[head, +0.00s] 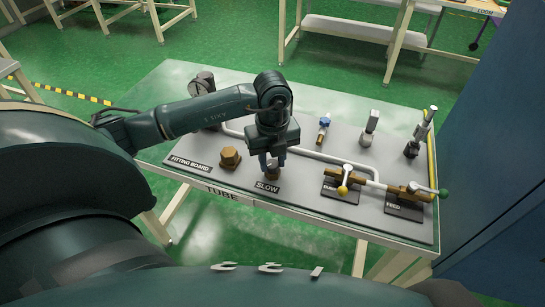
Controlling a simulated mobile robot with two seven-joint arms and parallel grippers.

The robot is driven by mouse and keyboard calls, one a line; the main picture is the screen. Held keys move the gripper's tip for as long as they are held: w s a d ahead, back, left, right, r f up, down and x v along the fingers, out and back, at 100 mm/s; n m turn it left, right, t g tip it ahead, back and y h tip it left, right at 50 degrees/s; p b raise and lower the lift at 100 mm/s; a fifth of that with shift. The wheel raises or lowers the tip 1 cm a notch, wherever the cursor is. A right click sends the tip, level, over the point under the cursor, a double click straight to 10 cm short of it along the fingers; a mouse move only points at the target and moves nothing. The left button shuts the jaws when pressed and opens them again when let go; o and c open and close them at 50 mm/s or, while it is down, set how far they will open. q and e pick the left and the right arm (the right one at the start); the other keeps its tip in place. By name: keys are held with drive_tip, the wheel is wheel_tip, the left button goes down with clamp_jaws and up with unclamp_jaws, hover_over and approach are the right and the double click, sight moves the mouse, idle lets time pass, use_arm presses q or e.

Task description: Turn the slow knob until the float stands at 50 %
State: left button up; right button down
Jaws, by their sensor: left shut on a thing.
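The slow knob (273,173) is a small brown knob on the grey fitting board, just behind the label "SLOW" (267,187). My left gripper (272,163) points down from above with its fingers shut on the knob, which they partly cover. I cannot make out a float or a percent scale in the head view. My right gripper is not in view.
The fitting board (300,200) lies on a table. A brass hex fitting (230,158) stands left of the knob. A blue cabinet (500,170) stands beyond the table's right end.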

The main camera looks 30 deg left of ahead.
sight(272, 163)
use_arm(q)
drive_tip(key=shift+n, duration=0.5)
drive_tip(key=o, duration=1)
wheel_tip(272, 163, up, 13)
drive_tip(key=shift+r, duration=0.15)
idle(0.4)
